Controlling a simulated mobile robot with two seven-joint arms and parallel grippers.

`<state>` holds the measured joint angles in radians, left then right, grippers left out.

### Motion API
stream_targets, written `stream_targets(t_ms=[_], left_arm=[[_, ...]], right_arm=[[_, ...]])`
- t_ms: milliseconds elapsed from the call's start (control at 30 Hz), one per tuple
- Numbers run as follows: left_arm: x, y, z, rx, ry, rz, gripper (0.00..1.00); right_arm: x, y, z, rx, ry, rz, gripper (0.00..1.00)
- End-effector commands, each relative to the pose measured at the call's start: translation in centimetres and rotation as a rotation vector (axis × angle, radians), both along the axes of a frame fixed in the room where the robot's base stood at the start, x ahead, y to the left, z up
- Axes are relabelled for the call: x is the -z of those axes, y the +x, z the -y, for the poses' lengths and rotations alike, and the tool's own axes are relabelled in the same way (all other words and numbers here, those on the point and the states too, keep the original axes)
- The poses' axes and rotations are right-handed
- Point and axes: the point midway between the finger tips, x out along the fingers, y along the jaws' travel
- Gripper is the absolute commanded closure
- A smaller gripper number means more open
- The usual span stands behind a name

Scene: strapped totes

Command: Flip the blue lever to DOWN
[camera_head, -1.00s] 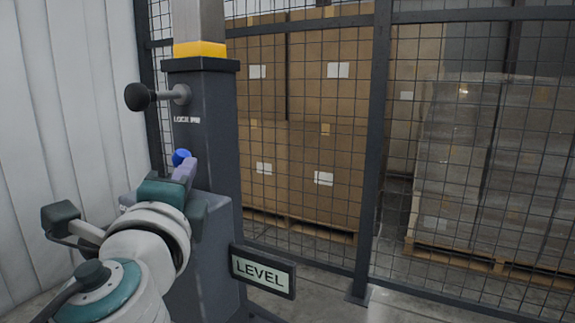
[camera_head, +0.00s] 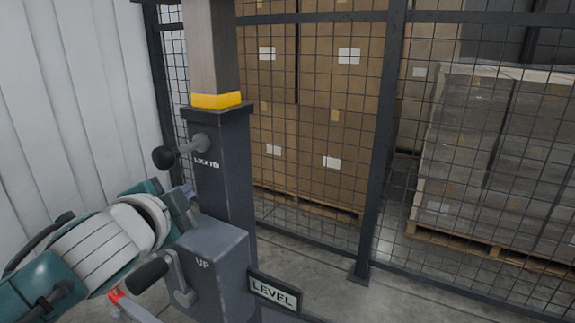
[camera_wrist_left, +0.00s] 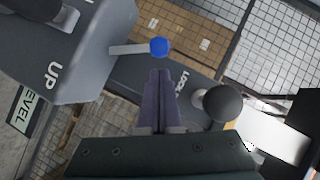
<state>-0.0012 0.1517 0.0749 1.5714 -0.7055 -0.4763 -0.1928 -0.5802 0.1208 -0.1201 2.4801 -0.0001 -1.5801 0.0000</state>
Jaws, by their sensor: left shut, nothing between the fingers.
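The blue lever shows in the left wrist view as a round blue knob (camera_wrist_left: 159,47) on a short pale rod that comes out of the grey box (camera_wrist_left: 75,60). In the head view the blue knob is hidden behind my gripper and arm. My left gripper (camera_head: 188,191) is shut and empty, above the grey box beside the column. In the left wrist view its purple fingertips (camera_wrist_left: 160,76) point at the knob, with a small gap in the picture. I cannot tell whether they touch. My right gripper is not in view.
A black-knobbed lock pin (camera_head: 165,157) sticks out of the column (camera_head: 225,170) just above my gripper. A black-handled crank (camera_head: 150,273) is on the box under "UP". A LEVEL sign (camera_head: 274,292) is at lower right. A mesh fence (camera_head: 385,130) stands behind.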

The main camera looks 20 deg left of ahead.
Motion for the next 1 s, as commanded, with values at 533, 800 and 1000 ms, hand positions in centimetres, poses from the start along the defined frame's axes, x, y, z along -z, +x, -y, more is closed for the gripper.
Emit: stream_targets(t_ms=[533,800,1000], left_arm=[[0.0,0.2,-1.8,0.000,-0.088,-0.007,1.00],[0.0,0.2,-1.9,0.000,-0.086,-0.006,1.00],[0.1,0.2,-2.0,-0.001,-0.086,-0.007,1.00]], right_arm=[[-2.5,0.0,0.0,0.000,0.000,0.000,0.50],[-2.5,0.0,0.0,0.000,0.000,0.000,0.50],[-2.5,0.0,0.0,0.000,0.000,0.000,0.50]])
